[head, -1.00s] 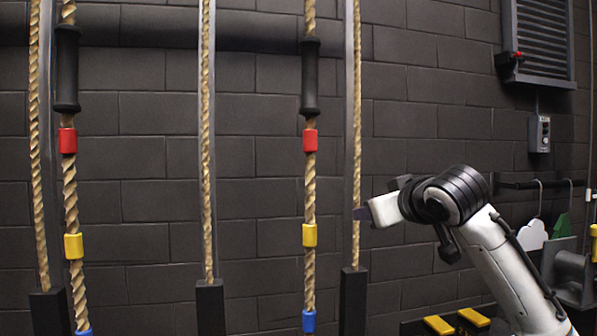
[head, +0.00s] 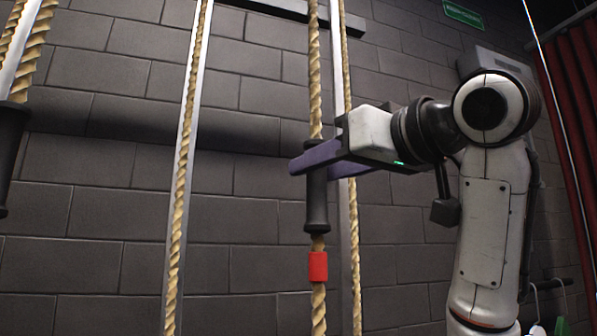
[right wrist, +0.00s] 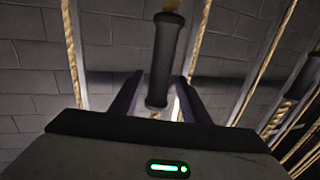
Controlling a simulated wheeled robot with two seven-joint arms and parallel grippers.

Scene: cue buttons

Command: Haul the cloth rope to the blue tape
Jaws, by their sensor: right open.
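A twisted tan rope (head: 316,95) hangs near the middle of the head view with a black handle (head: 317,205) and a red tape band (head: 318,266) below it. My right gripper (head: 312,168) is at the upper part of this handle, its purple fingers open. In the right wrist view the handle (right wrist: 164,60) stands between the two spread fingers (right wrist: 160,90); contact cannot be told. Another rope (head: 33,55) with a black handle (head: 10,150) hangs at the left edge. Which rope is the cloth one cannot be told. No blue tape shows now. My left gripper is out of view.
A thinner rope (head: 183,150) runs along a metal post left of the gripper, and another (head: 353,250) hangs just right of the held-in handle. A dark brick wall (head: 240,240) stands behind. A red slatted panel (head: 580,110) is at the far right.

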